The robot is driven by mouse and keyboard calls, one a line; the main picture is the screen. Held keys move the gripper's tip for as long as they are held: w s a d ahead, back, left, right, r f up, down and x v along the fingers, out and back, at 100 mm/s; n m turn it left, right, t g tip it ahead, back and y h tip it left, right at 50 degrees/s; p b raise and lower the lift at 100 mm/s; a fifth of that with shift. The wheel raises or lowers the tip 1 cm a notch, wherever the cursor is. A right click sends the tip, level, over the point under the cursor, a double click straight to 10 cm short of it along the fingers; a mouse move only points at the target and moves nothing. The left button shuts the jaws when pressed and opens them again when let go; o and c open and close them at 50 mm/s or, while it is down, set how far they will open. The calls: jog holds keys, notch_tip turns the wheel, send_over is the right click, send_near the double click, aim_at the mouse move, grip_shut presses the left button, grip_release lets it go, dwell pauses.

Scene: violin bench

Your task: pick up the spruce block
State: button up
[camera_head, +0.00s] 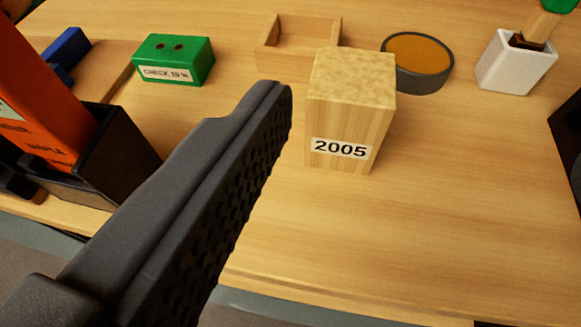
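The spruce block appears to be the pale upright wooden block (350,105) with a white "2005" label, standing on the bench right of centre. My gripper (225,180) shows one dark finger, reaching up from the lower left with its studded inner pad facing right. Its tip is just left of the block in the picture, with a narrow strip of bench showing between them. No second finger is clearly visible, and nothing rests against the pad. The gripper looks open and empty.
Behind the block are an open wooden box (272,52), a round grey tin (425,80) with orange contents and a white pot (512,70). A green labelled box (172,60) and an orange item in a black holder (120,155) are left. The bench (440,230) is clear at front right.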

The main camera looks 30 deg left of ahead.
jog(key=y, duration=0.1)
send_near(352, 85)
jog(key=x, duration=0.4)
jog(key=b+x, duration=0.1)
jog(key=x, duration=0.1)
jog(key=shift+w+d+f, duration=0.15)
jog(key=shift+w+f, duration=0.05)
jog(key=shift+f, duration=0.15)
jog(key=shift+b+x, duration=0.5)
jog(key=shift+x, duration=1.8)
jog(key=shift+w+a+f, duration=0.15)
jog(key=shift+w+a, duration=0.05)
jog(key=shift+c, duration=0.3)
jog(key=c, duration=1.1)
